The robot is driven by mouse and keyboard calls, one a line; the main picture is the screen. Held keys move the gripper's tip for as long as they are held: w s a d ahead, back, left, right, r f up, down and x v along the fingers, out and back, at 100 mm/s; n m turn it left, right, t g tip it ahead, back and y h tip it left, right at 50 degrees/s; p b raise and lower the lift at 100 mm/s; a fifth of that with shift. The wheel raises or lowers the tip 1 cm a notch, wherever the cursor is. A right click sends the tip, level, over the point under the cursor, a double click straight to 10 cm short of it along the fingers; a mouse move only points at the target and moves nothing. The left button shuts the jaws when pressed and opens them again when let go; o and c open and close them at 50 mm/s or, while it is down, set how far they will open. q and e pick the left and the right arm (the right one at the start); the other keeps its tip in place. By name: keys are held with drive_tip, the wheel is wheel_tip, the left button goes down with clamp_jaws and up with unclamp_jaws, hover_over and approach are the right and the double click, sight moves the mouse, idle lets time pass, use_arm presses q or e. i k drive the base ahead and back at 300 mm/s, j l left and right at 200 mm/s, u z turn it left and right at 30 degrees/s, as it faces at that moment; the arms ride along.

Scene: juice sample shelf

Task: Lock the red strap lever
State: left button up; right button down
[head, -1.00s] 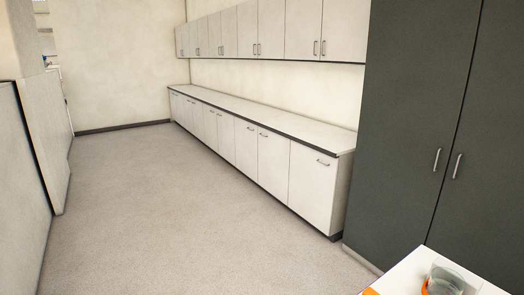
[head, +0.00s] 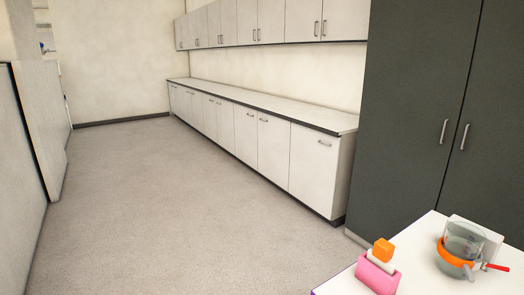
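The red lever (head: 494,267) sticks out to the right from an orange strap (head: 455,258) in the head view. The strap goes around a clear round container (head: 463,240) near the far edge of a white table. A pale upright plate stands behind the container. At this size I cannot tell whether the lever is locked. Neither of my grippers is in view.
A dark cabinet (head: 420,110) stands behind the table. White counters (head: 270,108) line the wall. The floor (head: 180,215) at left is clear.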

sight(496, 267)
drive_tip(key=l+z, duration=0.1)
drive_tip(key=z, duration=0.85)
drive_tip(key=l+z, duration=0.15)
drive_tip(key=z, duration=0.3)
